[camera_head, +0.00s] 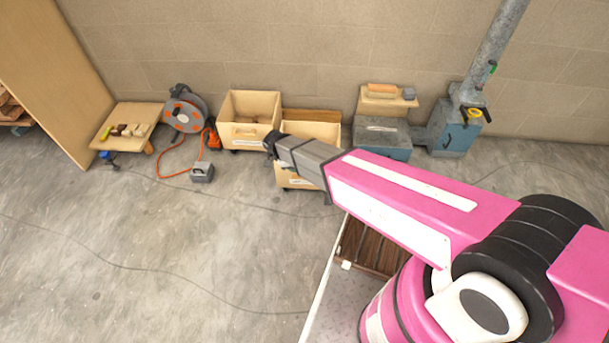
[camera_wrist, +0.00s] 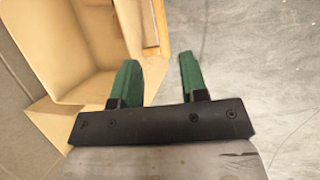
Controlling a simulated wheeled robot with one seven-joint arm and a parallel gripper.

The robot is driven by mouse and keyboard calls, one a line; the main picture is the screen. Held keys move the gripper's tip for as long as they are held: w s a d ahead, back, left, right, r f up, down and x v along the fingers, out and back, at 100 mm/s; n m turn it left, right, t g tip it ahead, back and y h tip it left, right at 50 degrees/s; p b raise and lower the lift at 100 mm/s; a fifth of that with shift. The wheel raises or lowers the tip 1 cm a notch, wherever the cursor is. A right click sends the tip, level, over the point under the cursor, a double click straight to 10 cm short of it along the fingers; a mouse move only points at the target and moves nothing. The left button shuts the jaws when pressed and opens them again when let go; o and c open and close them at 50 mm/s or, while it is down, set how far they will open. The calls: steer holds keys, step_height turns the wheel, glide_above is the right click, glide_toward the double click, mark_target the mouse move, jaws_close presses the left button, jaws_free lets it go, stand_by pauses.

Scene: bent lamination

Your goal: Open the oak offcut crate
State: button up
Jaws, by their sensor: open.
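Two pale wooden crates stand on the floor by the wall in the head view. The left crate (camera_head: 236,135) has an open top and a small front label. The right crate (camera_head: 326,131) is partly hidden behind my arm and also carries a label. The labels are too small to read, so I cannot tell which is the oak offcut crate. My gripper (camera_head: 268,145) shows in front of the crates. In the wrist view my gripper (camera_wrist: 158,75) has its green fingers apart with nothing held. A crate's edge (camera_wrist: 152,25) lies just beyond them; contact is unclear.
A cable reel (camera_head: 185,112) with an orange cord stands left of the crates. A low wooden table (camera_head: 118,140) is farther left. A grey-blue box (camera_head: 385,140) and a metal duct (camera_head: 497,50) stand to the right. The floor at left front is mostly clear.

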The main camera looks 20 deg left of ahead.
steer(key=x, duration=1)
steer(key=shift+d+f, duration=0.15)
steer(key=shift+f, duration=0.15)
jaws_close()
